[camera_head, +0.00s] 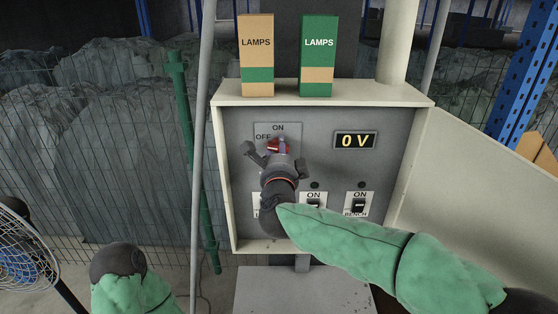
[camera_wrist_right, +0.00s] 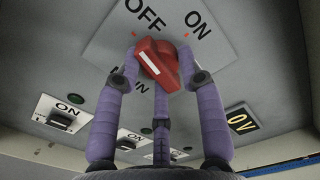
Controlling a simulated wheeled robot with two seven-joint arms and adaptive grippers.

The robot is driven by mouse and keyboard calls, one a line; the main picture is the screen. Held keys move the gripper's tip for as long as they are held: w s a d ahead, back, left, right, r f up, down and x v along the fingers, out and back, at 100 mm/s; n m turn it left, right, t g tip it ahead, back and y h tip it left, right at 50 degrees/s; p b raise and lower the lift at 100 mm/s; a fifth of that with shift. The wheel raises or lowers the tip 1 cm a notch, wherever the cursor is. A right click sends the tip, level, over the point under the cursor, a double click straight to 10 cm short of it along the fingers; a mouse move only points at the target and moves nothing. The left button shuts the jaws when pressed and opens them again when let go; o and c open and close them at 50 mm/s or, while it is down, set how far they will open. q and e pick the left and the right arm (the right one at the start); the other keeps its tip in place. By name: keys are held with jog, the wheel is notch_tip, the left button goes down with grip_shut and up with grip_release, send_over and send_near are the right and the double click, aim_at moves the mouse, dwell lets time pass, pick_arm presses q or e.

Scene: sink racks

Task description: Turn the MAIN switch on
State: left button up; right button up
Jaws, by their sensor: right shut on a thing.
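The MAIN switch is a red rotary knob (camera_head: 277,146) on a light plate marked OFF and ON, at the upper left of the grey panel. In the right wrist view the red knob (camera_wrist_right: 158,64) has a white stripe that points toward the OFF side. My right gripper (camera_head: 272,150) is shut on the knob, with purple-grey fingers on both sides of it. The gripper hides the lower part of the plate. A display (camera_head: 355,141) on the panel reads 0 V. My left gripper is not in view; only part of my left arm shows at the lower left.
Below the knob are smaller black switches, among them a middle one (camera_head: 314,203) and the BENCH switch (camera_head: 359,205). Two LAMPS boxes, tan (camera_head: 256,50) and green (camera_head: 318,45), stand on the cabinet top (camera_head: 390,93). The cabinet door (camera_head: 470,185) hangs open at right. A wire fan (camera_head: 25,262) stands at far left.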

jog(key=shift+a+m+b, duration=0.1)
jog(key=shift+m+b, duration=7.7)
jog(key=shift+b, duration=0.4)
jog(key=o, duration=1.1)
